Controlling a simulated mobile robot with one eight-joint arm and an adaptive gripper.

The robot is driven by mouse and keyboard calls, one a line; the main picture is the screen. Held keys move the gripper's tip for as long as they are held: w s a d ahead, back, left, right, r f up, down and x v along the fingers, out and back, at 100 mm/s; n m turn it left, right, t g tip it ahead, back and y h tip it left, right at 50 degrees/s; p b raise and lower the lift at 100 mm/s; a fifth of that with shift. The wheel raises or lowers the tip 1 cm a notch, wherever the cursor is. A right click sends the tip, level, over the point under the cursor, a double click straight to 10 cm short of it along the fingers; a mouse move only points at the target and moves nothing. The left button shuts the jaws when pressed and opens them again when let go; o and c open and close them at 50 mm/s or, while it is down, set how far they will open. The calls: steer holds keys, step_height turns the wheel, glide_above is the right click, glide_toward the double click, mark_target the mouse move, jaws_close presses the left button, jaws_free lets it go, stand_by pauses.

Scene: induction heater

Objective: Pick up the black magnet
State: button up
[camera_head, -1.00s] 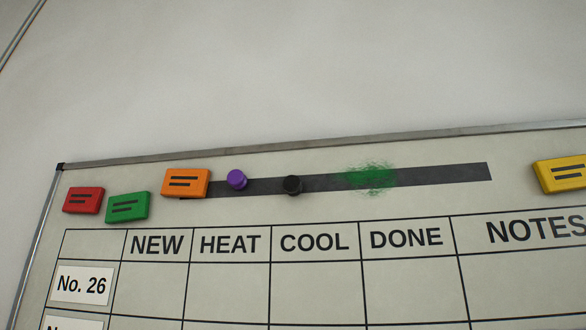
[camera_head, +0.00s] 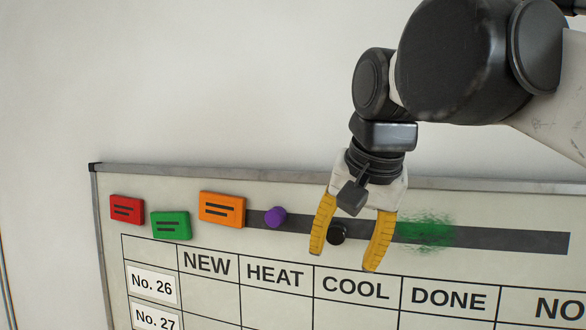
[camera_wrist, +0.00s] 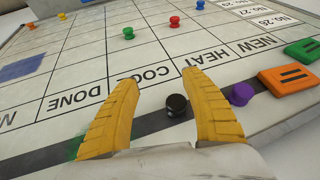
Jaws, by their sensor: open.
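The black magnet (camera_head: 337,234) is a small round knob on the dark strip near the top of the whiteboard. It also shows in the wrist view (camera_wrist: 176,105). My gripper (camera_head: 343,262) has two yellow fingers, open on either side of the magnet in the head view. In the wrist view my gripper (camera_wrist: 157,84) is open and empty, and the magnet appears between the fingers, nearer the right one. The gap in depth between fingers and magnet is hard to judge. A purple magnet (camera_head: 276,217) sits just left of it on the strip.
Red (camera_head: 127,209), green (camera_head: 171,225) and orange (camera_head: 222,209) blocks are on the board's upper left. A green smudge (camera_head: 427,232) marks the strip to the right. The wrist view shows several coloured magnets farther down the board, including a red one (camera_wrist: 174,21).

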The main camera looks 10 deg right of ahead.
mark_target(336, 234)
step_height(336, 234, up, 11)
steer(key=p, duration=0.5)
steer(key=shift+m, duration=0.4)
steer(key=x, duration=0.5)
steer(key=shift+f, duration=0.45)
steer(key=p+x, duration=0.1)
steer(key=x, duration=0.4)
steer(key=shift+d+f+p, duration=0.2)
steer(key=shift+d+p, duration=0.05)
steer(key=shift+p, duration=0.1)
steer(key=shift+s, duration=0.15)
steer(key=c, duration=1)
